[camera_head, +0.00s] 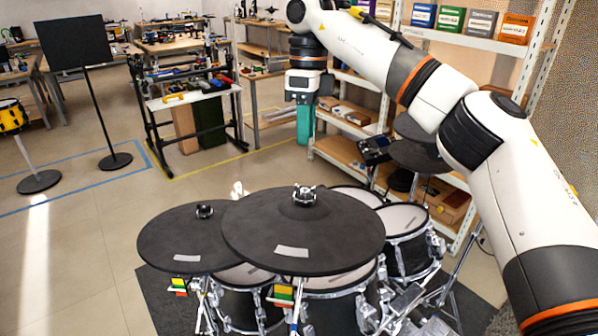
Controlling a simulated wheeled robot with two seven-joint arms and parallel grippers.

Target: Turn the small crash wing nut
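Two black cymbal pads sit in front of me on the drum kit. The smaller-looking left cymbal (165,240) carries a small dark wing nut (204,211) at its centre. The larger middle cymbal (345,240) overlaps its right edge in the picture and has a silver-and-dark wing nut (304,194) on top. Neither cymbal has a readable name. My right gripper (304,138) points down with teal fingers, high in the picture and apart from both wing nuts. The fingers look like one block from here, so their opening is unclear. My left gripper is out of view.
Drums (405,220) and metal stands crowd below the cymbals. Another dark pad (420,157) is at the right, near white shelves (470,40) with boxes. A black music stand (75,44) and a tool rack (190,98) stand behind.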

